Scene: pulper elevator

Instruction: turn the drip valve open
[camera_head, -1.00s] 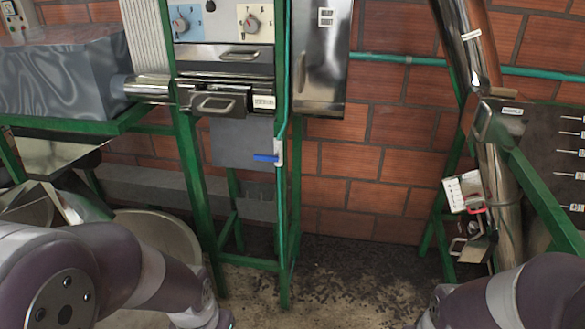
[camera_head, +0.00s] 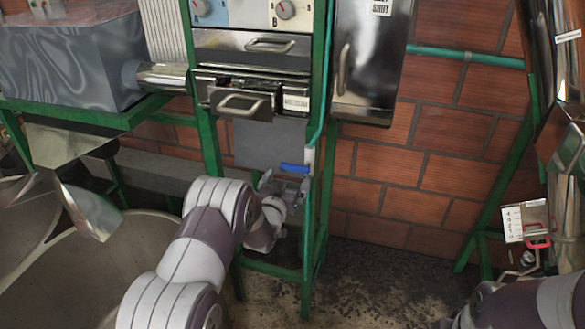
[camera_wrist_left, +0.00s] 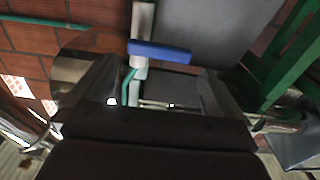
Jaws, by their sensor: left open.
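The drip valve has a blue lever handle (camera_head: 294,168) on a thin green pipe along the right post of the green machine frame. In the left wrist view the blue handle (camera_wrist_left: 160,52) lies crosswise over a pale valve body (camera_wrist_left: 140,62), ahead of and between the fingers. My left gripper (camera_head: 283,187) is just below the handle in the head view. Its two fingers (camera_wrist_left: 160,88) are apart with nothing gripped. I cannot tell whether a finger touches the handle. My right arm (camera_head: 530,305) shows at the lower right, but its gripper is not visible.
Above the valve are a metal drawer (camera_head: 245,104) and a control panel with a knob (camera_head: 285,9). A steel box (camera_head: 370,65) hangs to the right. A large round basin (camera_head: 120,265) stands at lower left. The floor (camera_head: 390,290) right of the frame is clear apart from dark debris.

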